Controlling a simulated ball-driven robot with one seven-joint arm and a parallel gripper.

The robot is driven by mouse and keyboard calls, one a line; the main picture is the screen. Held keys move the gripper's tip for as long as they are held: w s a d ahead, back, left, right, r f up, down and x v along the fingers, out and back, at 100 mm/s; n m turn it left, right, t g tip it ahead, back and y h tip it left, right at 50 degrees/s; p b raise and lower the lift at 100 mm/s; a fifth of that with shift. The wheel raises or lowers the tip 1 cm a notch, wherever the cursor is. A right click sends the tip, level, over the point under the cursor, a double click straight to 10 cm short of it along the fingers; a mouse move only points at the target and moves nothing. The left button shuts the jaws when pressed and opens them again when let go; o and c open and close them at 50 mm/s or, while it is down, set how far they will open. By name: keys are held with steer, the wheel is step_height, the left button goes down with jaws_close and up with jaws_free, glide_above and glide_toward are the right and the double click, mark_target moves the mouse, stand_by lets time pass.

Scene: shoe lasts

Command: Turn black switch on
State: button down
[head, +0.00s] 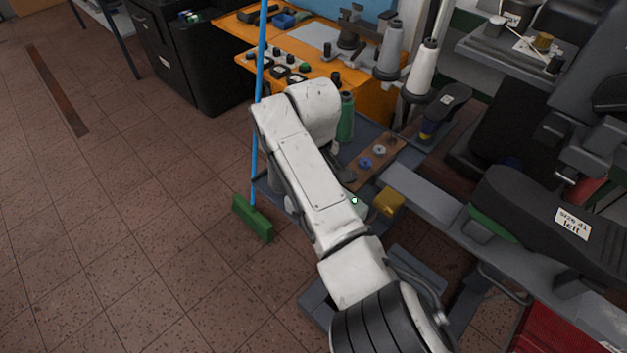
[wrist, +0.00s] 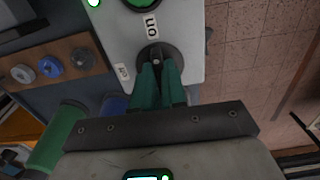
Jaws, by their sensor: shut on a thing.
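In the wrist view, the black switch (wrist: 147,53) is a round dark knob on a light grey box (wrist: 188,25). The teal fingers of my gripper (wrist: 160,72) are shut on the switch and hide part of it. A white label reading "on" (wrist: 151,26) sits beside the knob, and a second small label (wrist: 122,71) is to its left. A green button (wrist: 150,3) is cut off at the top edge. A green light (wrist: 94,2) glows at the box's corner. In the head view, my arm hides the gripper and the switch.
A brown board (head: 376,162) with small spools lies close to the box. A green thread cone (head: 346,118) and a yellow object (head: 389,202) stand near my arm. A green broom (head: 252,218) with a blue handle is to the left.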

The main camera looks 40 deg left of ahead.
steer(key=c, duration=1.2)
jaws_free()
steer(key=shift+r, duration=0.1)
step_height(320, 180, up, 11)
steer(key=shift+f+b, duration=0.15)
steer(key=shift+b, duration=0.4)
